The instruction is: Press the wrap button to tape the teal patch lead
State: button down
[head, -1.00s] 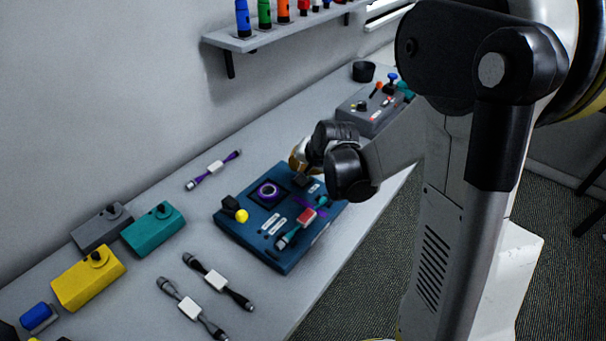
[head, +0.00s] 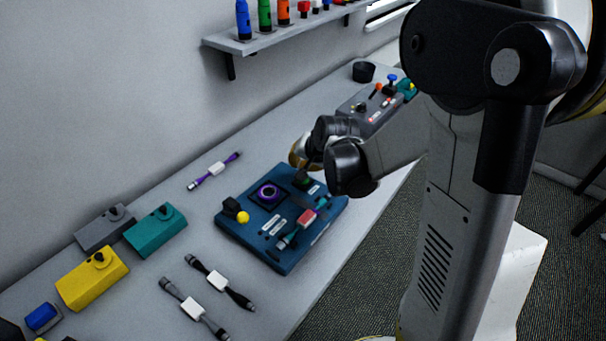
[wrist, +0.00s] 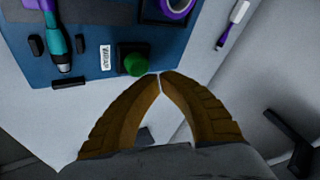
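The wrap button (wrist: 136,64) is a green dome on a black base with a WRAP label (wrist: 106,58) beside it in the wrist view. It also shows dark green in the head view (head: 303,183). My gripper (wrist: 160,74) has its brown fingertips together and empty, just right of the button; I cannot tell whether they touch it. The teal patch lead (head: 288,241) lies on the blue taping station (head: 268,252), with a red block (head: 306,216) over its middle. Its teal plug (wrist: 58,45) and some purple show in the wrist view.
A purple tape roll (head: 268,191) and yellow knob (head: 243,217) are on the station. A purple lead (head: 214,170) lies behind it; two other leads lie front left. Yellow (head: 92,279), teal (head: 155,231) and grey boxes stand left. A grey control box (head: 368,118) stands behind my arm.

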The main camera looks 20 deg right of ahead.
jog(key=shift+r+p, duration=2.25)
jog(key=shift+r, duration=0.75)
jog(key=s+a+r+n, duration=0.2)
jog(key=s, duration=0.5)
jog(key=s+a+r+n+b, duration=0.1)
jog(key=s+a+r+n, duration=0.2)
jog(key=s, duration=0.5)
jog(key=s+a+r+n, duration=0.2)
jog(key=s+r+n, duration=0.1)
jog(key=s, duration=0.5)
jog(key=shift+a+r+h+b, duration=0.2)
jog(key=shift+a+h+b, duration=0.1)
jog(key=shift+a, duration=0.05)
